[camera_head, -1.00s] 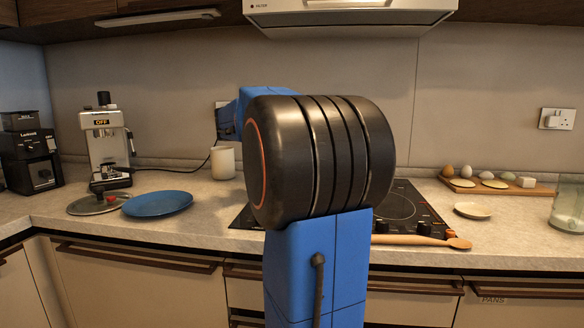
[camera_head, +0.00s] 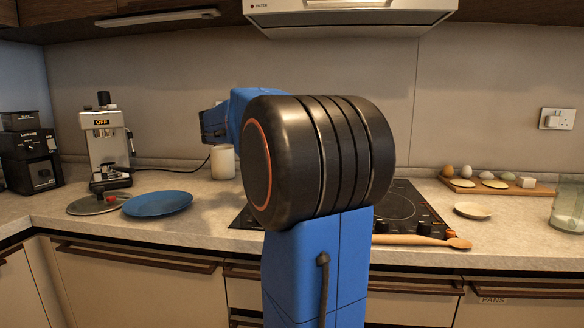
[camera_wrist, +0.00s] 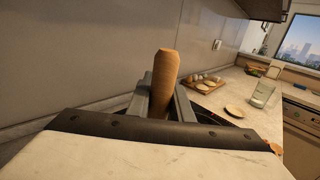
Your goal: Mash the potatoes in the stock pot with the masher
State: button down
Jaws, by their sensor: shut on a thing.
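In the wrist view my gripper (camera_wrist: 163,100) is shut on an upright wooden handle (camera_wrist: 165,68), which I take to be the masher's. The handle's rounded top sticks up above the fingers; the masher's lower end is hidden by my gripper. The stock pot and potatoes cannot be made out; in the head view my arm covers the middle of the hob (camera_head: 400,205). My gripper is also hidden there.
A wooden spoon (camera_head: 425,241) lies along the hob's front edge. A blue plate (camera_head: 157,204), a round lid (camera_head: 98,206) and a white mug (camera_head: 223,162) stand left. A board with eggs (camera_head: 500,187), a small dish (camera_head: 472,211) and a glass jar (camera_head: 569,205) stand right.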

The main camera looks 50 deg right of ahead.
jog(key=shift+r, duration=0.3)
dwell(1.1)
jog(key=shift+s, duration=0.1)
jog(key=s, duration=0.2)
jog(key=s+d, duration=0.1)
jog(key=shift+s+d, duration=0.1)
jog(key=shift+s, duration=0.3)
jog(key=shift+f, duration=0.1)
